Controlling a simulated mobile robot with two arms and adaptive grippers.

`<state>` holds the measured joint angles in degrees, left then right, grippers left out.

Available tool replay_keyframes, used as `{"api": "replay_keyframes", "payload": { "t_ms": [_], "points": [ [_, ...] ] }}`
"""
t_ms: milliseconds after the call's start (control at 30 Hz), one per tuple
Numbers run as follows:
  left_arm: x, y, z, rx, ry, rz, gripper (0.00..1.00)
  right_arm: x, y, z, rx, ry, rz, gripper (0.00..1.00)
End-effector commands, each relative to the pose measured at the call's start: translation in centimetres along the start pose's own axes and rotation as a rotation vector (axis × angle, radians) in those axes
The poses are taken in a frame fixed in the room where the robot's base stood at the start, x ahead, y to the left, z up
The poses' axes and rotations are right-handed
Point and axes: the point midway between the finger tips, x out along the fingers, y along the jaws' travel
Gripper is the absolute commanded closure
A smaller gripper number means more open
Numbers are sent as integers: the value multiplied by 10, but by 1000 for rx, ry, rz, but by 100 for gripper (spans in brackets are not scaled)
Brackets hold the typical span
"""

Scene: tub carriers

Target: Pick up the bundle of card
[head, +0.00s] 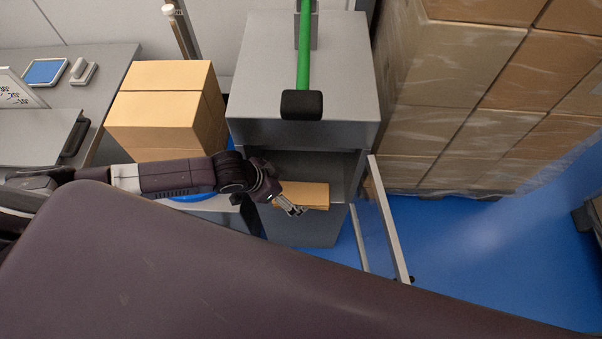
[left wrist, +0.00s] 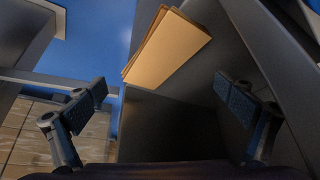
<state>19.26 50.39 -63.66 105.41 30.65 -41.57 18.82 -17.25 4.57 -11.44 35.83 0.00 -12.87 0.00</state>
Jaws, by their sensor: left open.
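The bundle of card (head: 305,195) is a flat tan stack inside the open front of a grey cabinet, on its lower shelf. In the left wrist view the bundle (left wrist: 166,48) lies beyond the fingertips, toward the top centre, with layered edges on its left side. My left gripper (head: 293,209) is at the bundle's near left edge in the head view. In the left wrist view its two fingers (left wrist: 160,97) are wide apart with nothing between them. The bundle's left end is partly hidden by the gripper in the head view. My right gripper is not seen.
The grey cabinet (head: 262,60) has a green bar with a black end (head: 302,104) on top. Its open door (head: 388,220) stands to the right of the opening. Tan boxes (head: 160,105) stand at left; wrapped cartons (head: 455,75) are stacked at right.

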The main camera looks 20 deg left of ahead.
Motion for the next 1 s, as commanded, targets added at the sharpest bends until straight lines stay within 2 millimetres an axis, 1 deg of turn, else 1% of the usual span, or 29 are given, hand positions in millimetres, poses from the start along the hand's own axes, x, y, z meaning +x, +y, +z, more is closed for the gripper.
{"api": "replay_keyframes", "payload": {
  "t_ms": [67,367,467,600,700,800,1000],
  "points": [
    [0,0,4,1,-12,5,3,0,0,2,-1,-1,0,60],
    [28,1,4,0,-13,5,3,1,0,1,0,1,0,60],
    [40,3,3,0,-11,6,3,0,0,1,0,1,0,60],
    [61,6,4,-1,-11,6,3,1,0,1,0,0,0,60],
    [71,5,4,0,-12,5,3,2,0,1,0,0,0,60],
    [76,5,4,0,-10,5,3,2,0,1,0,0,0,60],
    [76,5,4,0,-11,5,3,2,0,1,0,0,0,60]
  ]
}}
